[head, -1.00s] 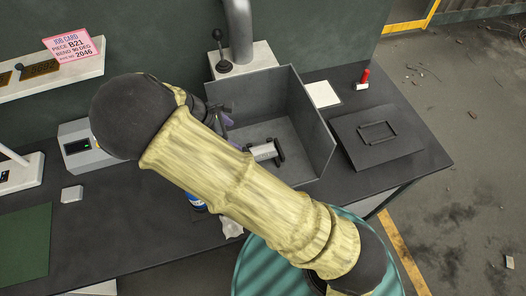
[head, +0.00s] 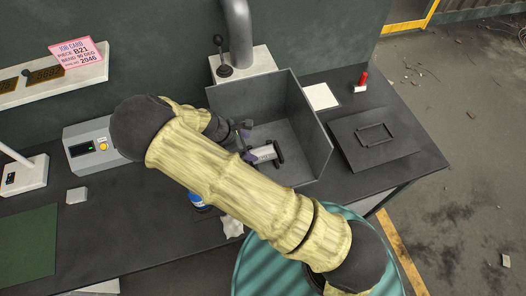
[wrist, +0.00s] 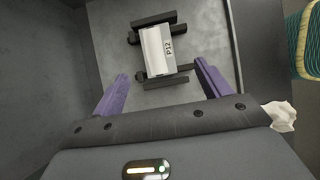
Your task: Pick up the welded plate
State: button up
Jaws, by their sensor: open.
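The welded plate (wrist: 157,52) is a pale metal piece marked P12. It lies on a dark two-ended rest (wrist: 154,20) inside an open-topped grey box (head: 318,150). In the head view the plate (head: 264,153) shows just beyond my arm, partly covered by it. My gripper (wrist: 160,82) has two purple fingers, spread wide and empty, with the plate ahead of and between their line, apart from them. In the head view my gripper (head: 247,142) is inside the box, close to the plate's left end, and partly hidden by my wrist.
The box walls stand close around my gripper. A dark lid with a handle (head: 375,138) lies right of the box. A lever (head: 222,60) and pipe (head: 238,30) stand behind it. A crumpled white cloth (head: 232,227) and a teal drum (head: 262,270) are in front.

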aim_at(262, 153)
jog(key=shift+p+x, duration=0.4)
jog(key=shift+x, duration=1.2)
jog(key=shift+p+x, duration=0.95)
jog(key=shift+a+p+x, duration=0.15)
jog(key=shift+p+x, duration=0.2)
jog(key=shift+x, duration=0.5)
jog(key=shift+a+p+x, duration=0.15)
jog(key=shift+p+x, duration=0.15)
jog(key=shift+x, duration=0.55)
jog(key=shift+w+f, duration=0.15)
jog(key=c, duration=1.5)
jog(key=shift+r, duration=0.2)
jog(key=shift+c, duration=0.2)
